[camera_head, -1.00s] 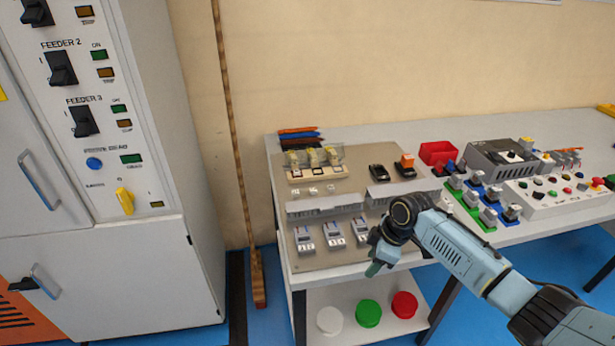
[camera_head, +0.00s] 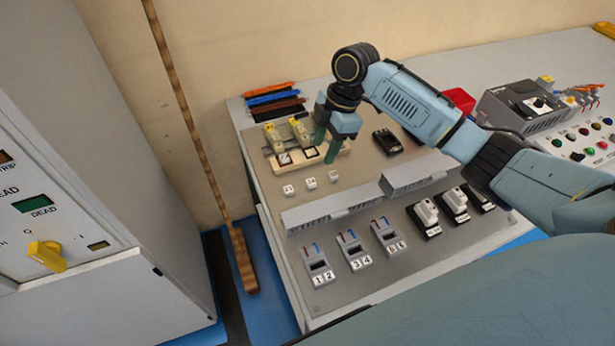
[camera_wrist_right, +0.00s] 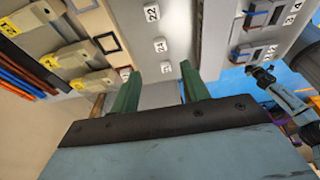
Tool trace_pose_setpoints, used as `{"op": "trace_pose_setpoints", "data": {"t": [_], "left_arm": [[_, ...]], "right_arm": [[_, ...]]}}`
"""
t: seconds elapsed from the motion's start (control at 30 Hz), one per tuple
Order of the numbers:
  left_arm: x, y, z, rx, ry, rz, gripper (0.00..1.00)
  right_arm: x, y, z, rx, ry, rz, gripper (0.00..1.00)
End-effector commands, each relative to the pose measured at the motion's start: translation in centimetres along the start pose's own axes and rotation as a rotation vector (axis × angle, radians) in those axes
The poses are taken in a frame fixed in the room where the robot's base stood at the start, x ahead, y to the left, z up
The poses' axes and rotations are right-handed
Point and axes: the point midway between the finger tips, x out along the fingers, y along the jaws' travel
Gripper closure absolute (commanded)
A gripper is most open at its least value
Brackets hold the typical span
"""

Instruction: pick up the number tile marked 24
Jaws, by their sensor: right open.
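Three small white number tiles lie in a row on the grey board: a left one (camera_head: 289,190), a middle one (camera_head: 311,183) and a right one (camera_head: 334,176). In the right wrist view, the top tile (camera_wrist_right: 152,13) seems to read 22. The other two, the middle (camera_wrist_right: 160,45) and lower (camera_wrist_right: 166,67), are too small to read surely, so I cannot tell which is 24. My right gripper (camera_head: 326,148) is open and empty, above and behind the tiles; its green fingers (camera_wrist_right: 160,90) also show in the wrist view. My left arm seems to show small at the wrist view's right, its jaws unclear.
A pale holder (camera_head: 330,158) with yellow-labelled parts stands just behind the tiles. Grey slotted ducts (camera_head: 330,212) run in front of them, with numbered terminal blocks (camera_head: 354,250) beyond. A black device (camera_head: 387,142) sits to the right. The board around the tiles is bare.

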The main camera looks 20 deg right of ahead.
Motion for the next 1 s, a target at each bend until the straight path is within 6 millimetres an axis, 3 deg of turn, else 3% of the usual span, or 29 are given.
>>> {"op": "trace_pose_setpoints", "data": {"t": [0.1, 0.2, 0.47, 0.8, 1.0], "left_arm": [[0.4, -0.1, 0.9, 0.002, -0.014, -0.001, 0.64], [0.5, -0.2, 1.0, 0.003, -0.015, -0.002, 0.64], [0.7, -0.5, -0.3, 0.004, 0.006, -0.006, 0.64], [1.3, -0.5, -0.6, 0.005, 0.012, -0.006, 0.64], [1.3, -0.5, -0.4, 0.005, 0.009, -0.006, 0.64]], "right_arm": [[2.6, -0.1, 0.0, 0.002, 0.001, -0.003, 0.55], [4.0, 0.0, 0.0, 0.002, 0.000, 0.000, 0.55], [5.6, 0.0, 0.0, 0.002, 0.001, 0.001, 0.55], [10.1, -0.2, 0.1, 0.003, -0.001, 0.000, 0.55], [10.3, -0.1, 0.1, 0.002, -0.001, 0.002, 0.55]]}}
